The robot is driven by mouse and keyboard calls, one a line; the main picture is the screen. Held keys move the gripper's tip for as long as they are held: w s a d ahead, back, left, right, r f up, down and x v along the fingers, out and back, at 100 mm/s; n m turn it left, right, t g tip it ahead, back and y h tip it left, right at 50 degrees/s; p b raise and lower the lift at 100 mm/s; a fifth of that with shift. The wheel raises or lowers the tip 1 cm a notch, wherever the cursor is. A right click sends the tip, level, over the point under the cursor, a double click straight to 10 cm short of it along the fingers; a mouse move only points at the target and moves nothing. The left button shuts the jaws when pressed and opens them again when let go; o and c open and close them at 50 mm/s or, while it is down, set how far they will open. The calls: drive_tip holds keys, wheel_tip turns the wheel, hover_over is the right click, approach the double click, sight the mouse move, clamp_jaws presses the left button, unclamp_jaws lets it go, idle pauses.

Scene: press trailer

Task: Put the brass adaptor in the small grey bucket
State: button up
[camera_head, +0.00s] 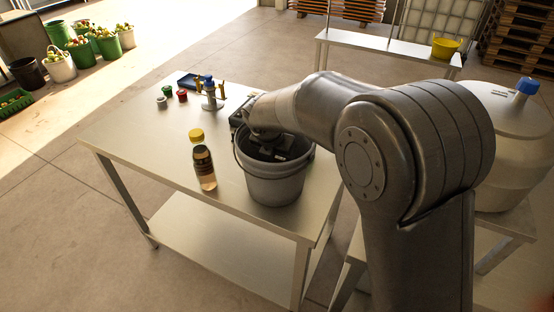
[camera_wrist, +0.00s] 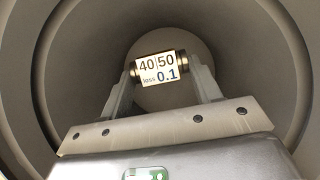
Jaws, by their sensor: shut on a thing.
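The small grey bucket (camera_head: 275,190) stands on the steel table near its front right edge. My gripper (camera_head: 268,152) reaches down into the bucket's mouth, and my arm hides part of the rim. In the wrist view my gripper (camera_wrist: 160,72) is shut on the brass adaptor (camera_wrist: 182,68), a short cylinder with a white label reading "40|50 loss 0.1". The bucket's round inner wall (camera_wrist: 255,60) surrounds the fingers and the adaptor. The adaptor appears above the pale bucket floor; the gap is hard to judge. In the head view the adaptor is hidden.
On the steel table (camera_head: 130,128), a dark-labelled bottle (camera_head: 204,168) with a yellow cap stands left of the bucket. A brass-handled fitting (camera_head: 209,97), small red and green caps and a blue tray (camera_head: 190,81) lie behind. A large white tank (camera_head: 510,140) stands at right.

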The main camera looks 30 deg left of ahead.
drive_tip(key=shift+f, duration=2.9)
drive_tip(key=shift+f, duration=0.1)
drive_tip(key=o, duration=1)
drive_tip(key=shift+o, duration=0.2)
drive_tip(key=v, duration=1.2)
